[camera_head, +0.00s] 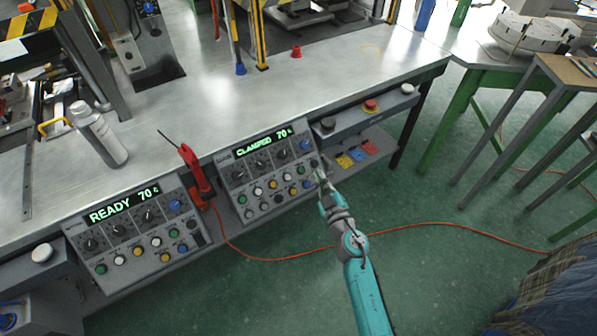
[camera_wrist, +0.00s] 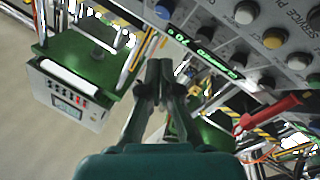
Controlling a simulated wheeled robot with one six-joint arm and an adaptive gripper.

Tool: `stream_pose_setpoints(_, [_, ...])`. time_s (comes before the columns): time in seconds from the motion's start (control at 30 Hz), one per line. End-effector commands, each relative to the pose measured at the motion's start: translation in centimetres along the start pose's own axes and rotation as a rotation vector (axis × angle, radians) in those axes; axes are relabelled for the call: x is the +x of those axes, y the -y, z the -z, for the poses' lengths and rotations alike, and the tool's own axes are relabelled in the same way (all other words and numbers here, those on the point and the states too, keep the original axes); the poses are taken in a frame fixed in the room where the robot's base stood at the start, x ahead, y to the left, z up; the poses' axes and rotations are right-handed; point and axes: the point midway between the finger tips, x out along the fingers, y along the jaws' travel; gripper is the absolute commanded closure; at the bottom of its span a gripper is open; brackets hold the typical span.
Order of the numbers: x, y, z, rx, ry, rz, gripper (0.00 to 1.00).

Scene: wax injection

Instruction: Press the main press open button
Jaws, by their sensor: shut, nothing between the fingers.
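The right-hand control panel (camera_head: 268,170) has a green display reading "CLAMPED 70" and rows of knobs and coloured buttons. It also shows in the wrist view (camera_wrist: 220,35), tilted, with white (camera_wrist: 245,12) and yellow (camera_wrist: 274,38) buttons. Which button is the open one cannot be read. My gripper (camera_head: 321,176) is at the panel's right edge, close to its lower right buttons. In the wrist view my gripper (camera_wrist: 159,66) is shut and empty, with its tips near the panel's edge. Whether it touches anything cannot be told.
A second panel (camera_head: 135,225) reading "READY 70" stands to the left. A red-handled tool (camera_head: 194,170) hangs between the panels. A grey box with a red button (camera_head: 370,106) is on the right. The floor in front is mostly clear.

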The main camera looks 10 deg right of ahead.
Motion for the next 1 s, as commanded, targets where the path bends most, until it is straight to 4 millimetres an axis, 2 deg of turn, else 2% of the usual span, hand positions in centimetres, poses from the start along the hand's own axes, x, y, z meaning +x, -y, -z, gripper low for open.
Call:
stream_pose_setpoints(0.47, [0.3,0.2,-0.2,0.001,0.000,0.000,1.00])
stream_pose_setpoints(1.0, [3.2,2.4,-2.3,0.002,0.000,0.002,1.00])
